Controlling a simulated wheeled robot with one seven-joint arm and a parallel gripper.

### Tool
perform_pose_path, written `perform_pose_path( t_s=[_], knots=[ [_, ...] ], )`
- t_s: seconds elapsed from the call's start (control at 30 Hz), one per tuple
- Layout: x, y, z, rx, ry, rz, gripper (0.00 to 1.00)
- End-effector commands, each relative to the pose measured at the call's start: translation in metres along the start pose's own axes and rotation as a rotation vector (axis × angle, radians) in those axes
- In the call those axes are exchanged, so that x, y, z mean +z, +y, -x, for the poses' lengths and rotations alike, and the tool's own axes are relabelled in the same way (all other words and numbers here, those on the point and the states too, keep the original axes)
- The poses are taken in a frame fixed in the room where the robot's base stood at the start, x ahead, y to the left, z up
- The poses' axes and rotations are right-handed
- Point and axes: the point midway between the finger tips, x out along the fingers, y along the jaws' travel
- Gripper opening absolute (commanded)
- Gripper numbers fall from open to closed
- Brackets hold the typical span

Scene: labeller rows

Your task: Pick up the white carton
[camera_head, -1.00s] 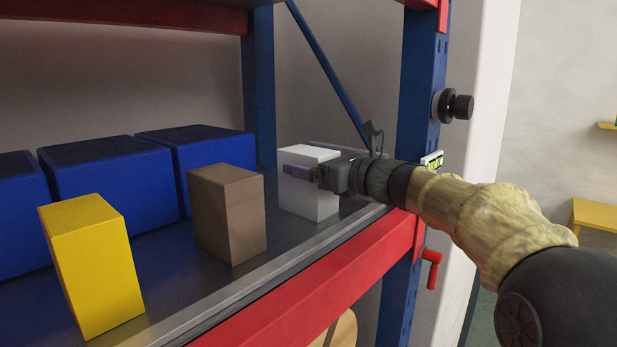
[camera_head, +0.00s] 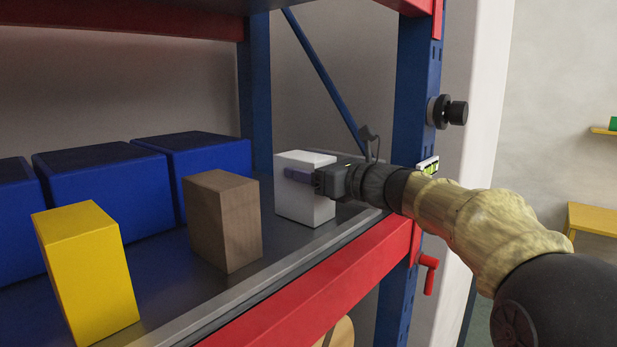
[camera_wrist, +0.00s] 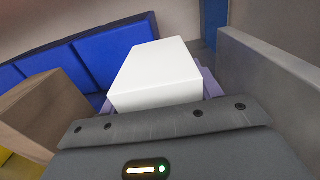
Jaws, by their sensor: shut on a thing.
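The white carton (camera_head: 305,205) stands upright on the dark shelf, at the right end of the front row in the head view. My gripper (camera_head: 300,177) reaches in from the right and is shut on the carton near its top. In the wrist view the white carton (camera_wrist: 158,75) fills the middle, just beyond the gripper body, with a purple finger (camera_wrist: 210,84) showing at its right side. The far finger is mostly hidden behind the carton. I cannot tell whether the carton's base touches the shelf.
A brown carton (camera_head: 224,220) and a yellow carton (camera_head: 86,270) stand to the left. Blue bins (camera_head: 105,195) line the back. A blue post (camera_head: 413,110), a red front beam (camera_head: 330,282) and a metal lip (camera_head: 270,278) bound the shelf.

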Motion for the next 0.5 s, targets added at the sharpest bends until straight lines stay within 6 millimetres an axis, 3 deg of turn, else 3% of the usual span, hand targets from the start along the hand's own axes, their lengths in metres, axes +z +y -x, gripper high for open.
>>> perform_pose_path(
  t_s=[0.37, 0.5],
  knots=[
    [0.036, 0.001, 0.000, 0.000, -0.005, 0.004, 0.30],
    [0.031, -0.001, 0.031, -0.008, -0.003, 0.004, 0.30]
  ],
)
